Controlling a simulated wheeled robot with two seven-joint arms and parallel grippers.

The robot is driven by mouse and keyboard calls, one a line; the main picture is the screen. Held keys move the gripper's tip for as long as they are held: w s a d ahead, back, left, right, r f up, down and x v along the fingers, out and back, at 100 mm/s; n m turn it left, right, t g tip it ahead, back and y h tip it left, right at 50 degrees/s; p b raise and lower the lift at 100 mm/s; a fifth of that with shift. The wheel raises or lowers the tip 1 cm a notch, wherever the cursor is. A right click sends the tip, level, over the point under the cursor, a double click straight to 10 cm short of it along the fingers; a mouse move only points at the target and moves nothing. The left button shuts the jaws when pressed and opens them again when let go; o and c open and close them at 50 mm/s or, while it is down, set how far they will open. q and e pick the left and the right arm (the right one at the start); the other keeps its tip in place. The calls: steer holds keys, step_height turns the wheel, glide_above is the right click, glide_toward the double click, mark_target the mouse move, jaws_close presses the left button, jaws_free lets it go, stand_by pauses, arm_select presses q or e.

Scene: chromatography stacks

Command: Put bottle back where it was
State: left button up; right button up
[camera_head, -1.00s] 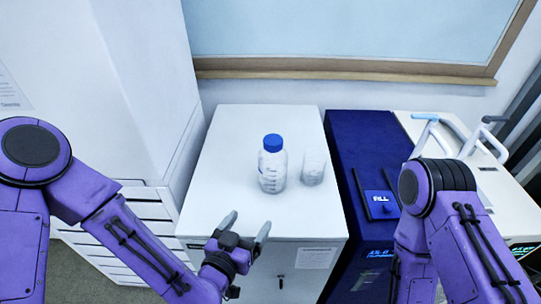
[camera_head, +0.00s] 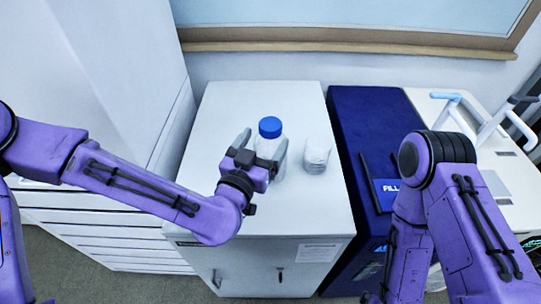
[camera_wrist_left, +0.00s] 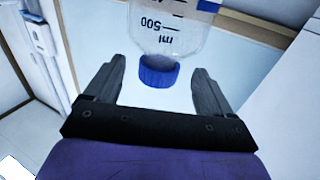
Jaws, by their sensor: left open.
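A clear bottle (camera_head: 268,147) with a blue cap stands upright on top of the white cabinet (camera_head: 225,115). My left gripper (camera_head: 263,146) is open, with its fingers reaching to either side of the bottle and partly hiding it. In the left wrist view the bottle (camera_wrist_left: 172,38) shows "500 ml" marks, and its blue cap (camera_wrist_left: 159,71) lies between the open fingers of my left gripper (camera_wrist_left: 158,85), with gaps on both sides. My right arm (camera_head: 435,200) shows at the right, but its gripper is not in view.
A clear beaker (camera_head: 316,154) stands just right of the bottle. A dark blue unit (camera_head: 358,120) is right of the cabinet, and a white machine with a handle (camera_head: 470,115) is farther right. The cabinet's back and front top areas are clear.

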arm_select(q)
steer(key=p+x, duration=0.1)
steer(key=x, duration=0.3)
steer(key=shift+r+p, duration=0.15)
steer(key=shift+p, duration=0.2)
steer(key=shift+w, duration=0.25)
jaws_close()
